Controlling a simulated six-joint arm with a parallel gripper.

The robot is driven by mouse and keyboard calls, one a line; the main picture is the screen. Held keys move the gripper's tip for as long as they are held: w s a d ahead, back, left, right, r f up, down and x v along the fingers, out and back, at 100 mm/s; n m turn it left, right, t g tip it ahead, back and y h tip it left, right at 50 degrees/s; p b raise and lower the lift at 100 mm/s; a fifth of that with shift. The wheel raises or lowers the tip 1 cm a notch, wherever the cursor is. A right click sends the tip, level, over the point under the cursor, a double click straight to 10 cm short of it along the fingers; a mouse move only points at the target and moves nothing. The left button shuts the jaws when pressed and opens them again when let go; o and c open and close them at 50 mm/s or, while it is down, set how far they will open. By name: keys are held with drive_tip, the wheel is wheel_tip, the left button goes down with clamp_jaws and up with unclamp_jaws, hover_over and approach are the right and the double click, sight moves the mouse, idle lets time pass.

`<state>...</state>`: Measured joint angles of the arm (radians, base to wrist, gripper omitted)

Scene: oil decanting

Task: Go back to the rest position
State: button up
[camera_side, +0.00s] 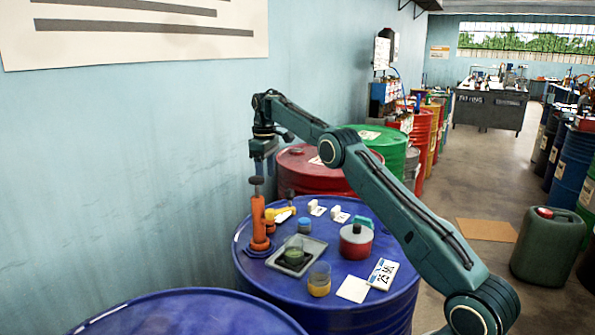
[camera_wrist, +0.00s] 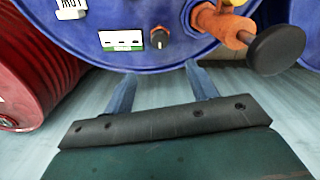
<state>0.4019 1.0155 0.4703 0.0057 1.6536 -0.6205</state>
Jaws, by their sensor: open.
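My gripper (camera_side: 262,158) hangs at the end of my arm on the left of the side view, above the far left part of the blue drum (camera_side: 262,283). Its two fingers are apart and empty in the wrist view (camera_wrist: 163,88). An orange hand pump (camera_side: 259,222) with a dark round knob stands on the drum just below my gripper. In the wrist view the pump (camera_wrist: 228,27) is at the upper right, outside the fingers. A glass with green liquid (camera_side: 294,250) stands on a grey tray (camera_side: 314,249). A glass with amber liquid (camera_side: 319,281) stands in front of it.
A red drum (camera_side: 310,172) and a green drum (camera_side: 385,148) stand behind. The wall (camera_side: 120,180) is close on the left.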

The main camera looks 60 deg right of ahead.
idle(0.3)
drive_tip(key=s+a+r+m+t, duration=0.2)
drive_tip(key=s+a+r+t, duration=0.1)
drive_tip(key=s+a+r, duration=1.35)
drive_tip(key=s+a+f+t, duration=0.1)
drive_tip(key=s+a+f, duration=0.1)
drive_tip(key=s, duration=0.6)
drive_tip(key=s+a+f, duration=0.3)
drive_tip(key=s+f, duration=0.2)
drive_tip(key=s, duration=0.3)
drive_tip(key=s+a+f+t, duration=0.1)
drive_tip(key=s+a+f, duration=0.2)
drive_tip(key=s, duration=0.5)
drive_tip(key=shift+a+f+t, duration=0.2)
drive_tip(key=shift+t, duration=0.1)
drive_tip(key=shift+s, duration=0.1)
